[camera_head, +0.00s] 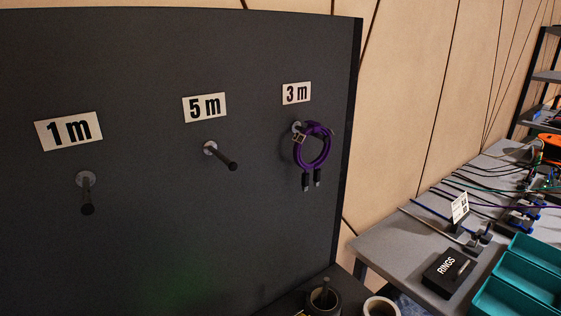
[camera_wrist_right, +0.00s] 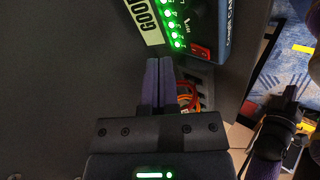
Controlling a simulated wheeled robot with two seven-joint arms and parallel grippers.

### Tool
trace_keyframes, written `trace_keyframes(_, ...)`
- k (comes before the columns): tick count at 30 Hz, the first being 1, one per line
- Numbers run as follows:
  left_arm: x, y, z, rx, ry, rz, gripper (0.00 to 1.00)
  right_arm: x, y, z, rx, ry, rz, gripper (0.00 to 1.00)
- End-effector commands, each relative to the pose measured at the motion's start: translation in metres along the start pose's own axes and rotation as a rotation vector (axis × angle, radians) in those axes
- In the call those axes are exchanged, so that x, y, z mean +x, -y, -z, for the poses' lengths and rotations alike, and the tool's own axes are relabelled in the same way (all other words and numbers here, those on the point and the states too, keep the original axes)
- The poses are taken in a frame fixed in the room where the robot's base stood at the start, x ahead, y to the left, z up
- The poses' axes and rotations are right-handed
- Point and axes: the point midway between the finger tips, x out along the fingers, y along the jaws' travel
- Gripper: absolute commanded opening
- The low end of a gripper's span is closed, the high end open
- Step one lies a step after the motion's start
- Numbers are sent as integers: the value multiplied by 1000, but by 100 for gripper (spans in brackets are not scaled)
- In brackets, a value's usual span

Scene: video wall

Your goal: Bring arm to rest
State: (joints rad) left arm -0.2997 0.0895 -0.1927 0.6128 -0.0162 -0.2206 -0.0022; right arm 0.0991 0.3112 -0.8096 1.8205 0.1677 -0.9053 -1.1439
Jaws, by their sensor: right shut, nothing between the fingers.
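My right gripper (camera_wrist_right: 158,85) shows in the right wrist view, its two fingers shut together with nothing between them. Past its fingertips is a blue device (camera_wrist_right: 195,25) with green lights, a red switch and a label reading "GOOD". No gripper shows in the head view, and my left gripper is not seen. In the head view a dark board (camera_head: 150,235) carries pegs under labels 1 m, 5 m and 3 m. A purple coiled cable (camera_head: 313,155) hangs from the 3 m peg. The 1 m peg (camera_head: 87,195) and 5 m peg (camera_head: 222,157) are bare.
A grey table (camera_head: 385,248) at right holds cables, a black RINGS box (camera_head: 449,270) and teal bins (camera_head: 530,275). Two round cups (camera_head: 323,300) stand below the board. Red and orange wires (camera_wrist_right: 188,97) lie close beside my right fingers.

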Motion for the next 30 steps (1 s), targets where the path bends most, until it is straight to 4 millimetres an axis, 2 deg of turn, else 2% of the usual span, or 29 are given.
trace_keyframes(1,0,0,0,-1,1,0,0,-13,6,-1,198,21,17,0)
trace_keyframes(3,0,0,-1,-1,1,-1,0,-33,15,-10,484,77,43,0)
trace_keyframes(9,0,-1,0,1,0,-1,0,-92,58,-46,1165,302,79,0)
trace_keyframes(17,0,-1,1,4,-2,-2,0,-166,115,-75,1756,635,34,0)
trace_keyframes(18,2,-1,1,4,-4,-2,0,-149,121,-79,1742,631,46,0)
trace_keyframes(26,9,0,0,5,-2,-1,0,-84,175,-95,1730,656,95,0)
trace_keyframes(30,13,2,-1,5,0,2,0,-50,218,-100,1724,674,127,0)
